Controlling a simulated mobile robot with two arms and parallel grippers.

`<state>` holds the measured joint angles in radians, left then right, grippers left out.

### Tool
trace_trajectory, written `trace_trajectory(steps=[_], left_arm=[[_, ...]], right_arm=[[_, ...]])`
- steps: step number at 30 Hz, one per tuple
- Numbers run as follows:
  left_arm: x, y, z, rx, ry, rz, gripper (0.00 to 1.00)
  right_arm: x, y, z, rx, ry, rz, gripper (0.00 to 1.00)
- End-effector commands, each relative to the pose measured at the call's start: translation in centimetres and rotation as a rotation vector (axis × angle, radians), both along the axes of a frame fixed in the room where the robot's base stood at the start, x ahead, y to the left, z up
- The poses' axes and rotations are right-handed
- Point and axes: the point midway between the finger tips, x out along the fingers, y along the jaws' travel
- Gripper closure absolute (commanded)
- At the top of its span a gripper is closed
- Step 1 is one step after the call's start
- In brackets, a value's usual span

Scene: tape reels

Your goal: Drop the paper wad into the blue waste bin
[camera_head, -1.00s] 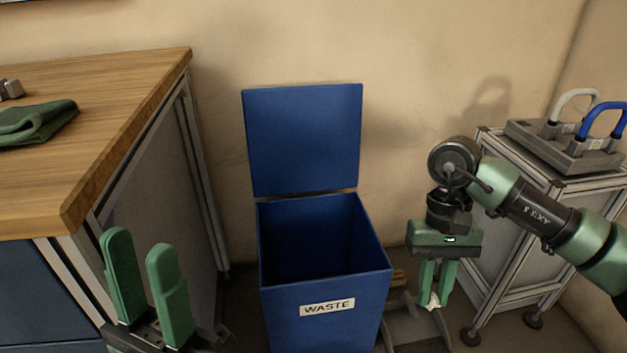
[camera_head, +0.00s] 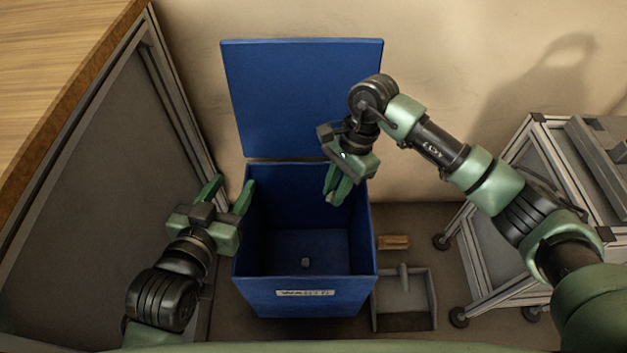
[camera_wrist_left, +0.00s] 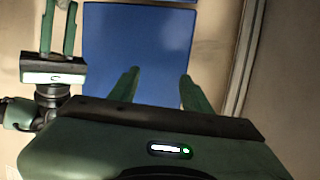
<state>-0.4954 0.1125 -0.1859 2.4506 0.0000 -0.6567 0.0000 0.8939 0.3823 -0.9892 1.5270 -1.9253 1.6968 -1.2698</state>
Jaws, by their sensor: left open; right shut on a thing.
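The blue waste bin (camera_head: 304,299) stands on the floor with its lid (camera_head: 300,95) raised against the wall. My right gripper (camera_head: 333,196) is over the bin's opening, pointing down, shut on the small pale paper wad (camera_head: 330,198), which is mostly hidden between the fingertips. My left gripper (camera_head: 229,187) is open and empty at the bin's left edge. In the left wrist view, its open fingers (camera_wrist_left: 158,75) show before a blue panel, with my right gripper (camera_wrist_left: 57,22) at the upper left.
A wooden-topped bench (camera_head: 60,60) stands at the left. Right of the bin, a grey dustpan-like tray (camera_head: 405,318) and a small wooden piece (camera_head: 393,242) lie on the floor. A metal-framed cart (camera_head: 530,170) stands at the right.

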Motion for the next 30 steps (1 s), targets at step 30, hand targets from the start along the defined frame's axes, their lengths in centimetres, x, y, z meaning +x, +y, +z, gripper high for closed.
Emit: trace_trajectory(steps=[30], left_arm=[[-2.4,1.1,-3.6,0.054,0.231,0.015,0.52]], right_arm=[[-0.4,4.7,-3.3,-0.001,0.002,-0.342,1.00]])
